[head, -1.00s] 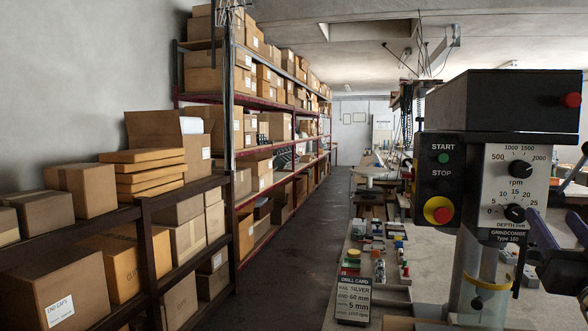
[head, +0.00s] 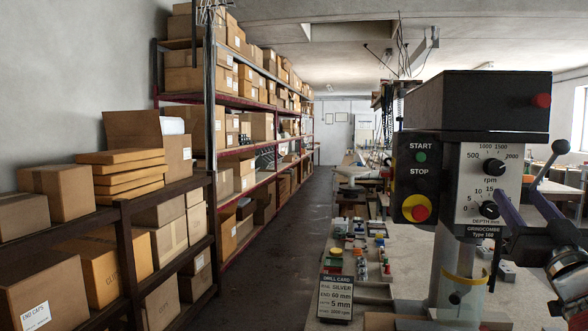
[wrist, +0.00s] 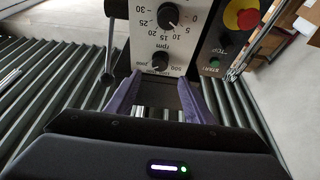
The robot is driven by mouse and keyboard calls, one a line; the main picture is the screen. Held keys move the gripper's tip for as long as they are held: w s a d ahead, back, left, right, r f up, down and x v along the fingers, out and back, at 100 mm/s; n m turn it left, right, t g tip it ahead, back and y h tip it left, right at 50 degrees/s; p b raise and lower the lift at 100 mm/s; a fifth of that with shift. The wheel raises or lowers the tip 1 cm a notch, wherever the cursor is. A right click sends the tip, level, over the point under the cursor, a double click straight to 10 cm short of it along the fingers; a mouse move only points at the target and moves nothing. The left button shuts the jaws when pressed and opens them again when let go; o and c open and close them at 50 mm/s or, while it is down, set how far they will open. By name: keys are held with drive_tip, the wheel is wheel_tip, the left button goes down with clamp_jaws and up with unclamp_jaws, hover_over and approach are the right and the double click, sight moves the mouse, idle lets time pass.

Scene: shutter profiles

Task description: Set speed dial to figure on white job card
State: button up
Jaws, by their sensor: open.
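The speed dial (head: 494,167) is a black knob on the white upper panel of the drill head, ringed by 500, 1000, 1500 and 2000 above "rpm". The wrist view shows the dial (wrist: 160,62) upside down, just beyond my fingers; its exact setting is too small to read. The job card (head: 336,296) stands at the bench's near edge, dark in shade with pale print; its bottom line seems to read 1000 rpm. My gripper (wrist: 160,82) is open and empty, its purple fingers spread either side of the dial's line, apart from it. In the head view they are right of the panel.
The depth dial (head: 489,210) sits just below the speed dial. A black box with START, STOP and a red-yellow emergency button (head: 416,207) is left of the panel. A lever with a ball end (head: 560,147) rises at right. Shelves of boxes line the left; the aisle (head: 275,230) is clear.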

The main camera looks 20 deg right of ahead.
sight(499, 171)
drive_tip(key=x, duration=0.9)
drive_tip(key=shift+w+r, duration=0.15)
drive_tip(key=shift+w, duration=0.1)
drive_tip(key=shift+c, duration=0.6)
drive_tip(key=shift+s+d, duration=0.1)
drive_tip(key=shift+d, duration=0.05)
drive_tip(key=c, duration=0.9)
